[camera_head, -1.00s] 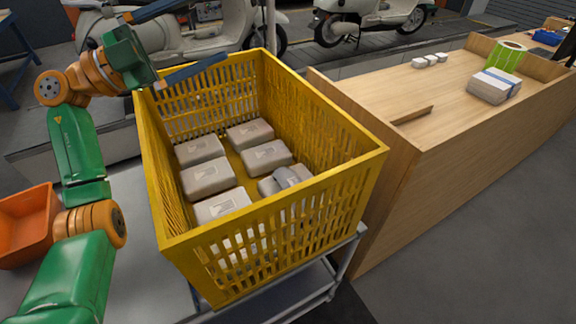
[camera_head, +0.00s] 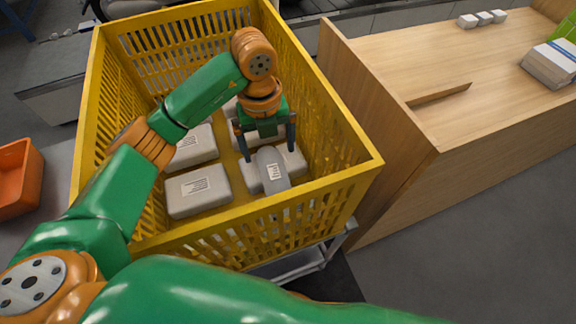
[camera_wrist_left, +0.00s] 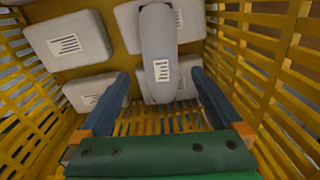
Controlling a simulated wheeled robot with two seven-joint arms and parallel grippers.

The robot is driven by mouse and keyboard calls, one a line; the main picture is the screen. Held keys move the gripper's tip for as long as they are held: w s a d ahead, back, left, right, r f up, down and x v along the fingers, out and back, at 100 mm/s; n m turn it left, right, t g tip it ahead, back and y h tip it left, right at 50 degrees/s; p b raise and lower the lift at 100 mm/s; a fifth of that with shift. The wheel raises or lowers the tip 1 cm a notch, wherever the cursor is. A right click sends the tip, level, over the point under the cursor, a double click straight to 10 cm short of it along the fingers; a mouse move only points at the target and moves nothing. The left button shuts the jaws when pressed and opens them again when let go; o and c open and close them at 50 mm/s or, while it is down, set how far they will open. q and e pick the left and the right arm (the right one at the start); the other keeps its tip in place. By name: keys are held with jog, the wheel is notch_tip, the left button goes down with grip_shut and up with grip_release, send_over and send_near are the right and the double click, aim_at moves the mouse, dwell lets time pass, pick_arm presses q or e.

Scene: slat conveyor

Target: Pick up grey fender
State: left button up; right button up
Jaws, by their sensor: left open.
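The grey fender (camera_head: 271,170) is a rounded, elongated piece with a white label. It lies on top of a pale box (camera_head: 250,174) inside the yellow crate (camera_head: 92,130), near its front right. My left gripper (camera_head: 265,150) reaches down into the crate, with its fingers spread beside the fender's far end. In the left wrist view the fender (camera_wrist_left: 158,50) runs up between and beyond the open blue fingers (camera_wrist_left: 160,85), and nothing is held. My right gripper does not show.
Several pale labelled boxes (camera_head: 197,190) lie on the crate floor around the fender. The crate's right wall (camera_head: 335,125) stands close to my left gripper. A wooden counter (camera_head: 400,60) is to the right. An orange bin (camera_head: 18,180) is at the left.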

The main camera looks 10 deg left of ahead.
aim_at(272, 166)
pick_arm(q)
jog(key=f, duration=0.1)
jog(key=d+f, duration=0.1)
jog(key=shift+s+d+f+y, duration=0.1)
jog(key=shift+f+y, duration=0.2)
jog(key=f+p, duration=0.1)
jog(key=a+f, duration=0.1)
jog(key=f+p, duration=0.1)
jog(key=f, duration=0.1)
jog(key=shift+a+f+p, duration=0.1)
jog(key=shift+a+p, duration=0.2)
jog(key=shift+p, duration=0.05)
jog(key=shift+f, duration=0.4)
jog(key=shift+w+d+f, duration=0.1)
jog(key=shift+w+d, duration=0.15)
jog(key=shift+d, duration=0.15)
jog(key=c, duration=0.4)
jog(key=shift+a, duration=0.2)
jog(key=c, duration=1)
grip_shut()
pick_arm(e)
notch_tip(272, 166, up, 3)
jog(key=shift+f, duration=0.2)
